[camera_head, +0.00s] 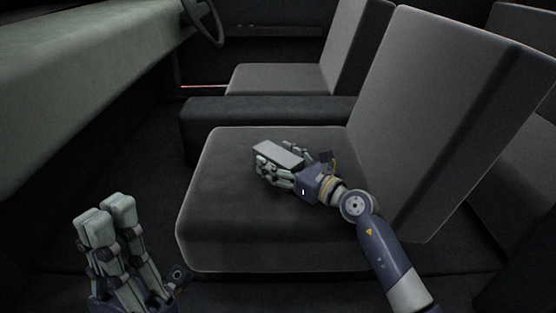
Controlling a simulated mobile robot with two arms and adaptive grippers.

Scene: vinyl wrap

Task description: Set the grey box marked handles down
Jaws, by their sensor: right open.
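The small grey box (278,153) is over the near seat cushion (225,200), its pale flat top facing up. The marking on it is too small to read. My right gripper (290,160) is open around the box, with fingers along its near side and another finger on its far right side. The gripper hides the box's lower part, so I cannot tell whether it rests on the cushion. My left gripper (125,235) is at the lower left, away from the box, with its fingers extended upward and apart from the thumb. It is open and empty.
The near seat's backrest (440,110) rises to the right. A dark console (265,118) separates it from the far seat (285,78). A steering wheel (216,22) and a long grey dashboard (70,85) lie at the upper left. The cushion's left part is clear.

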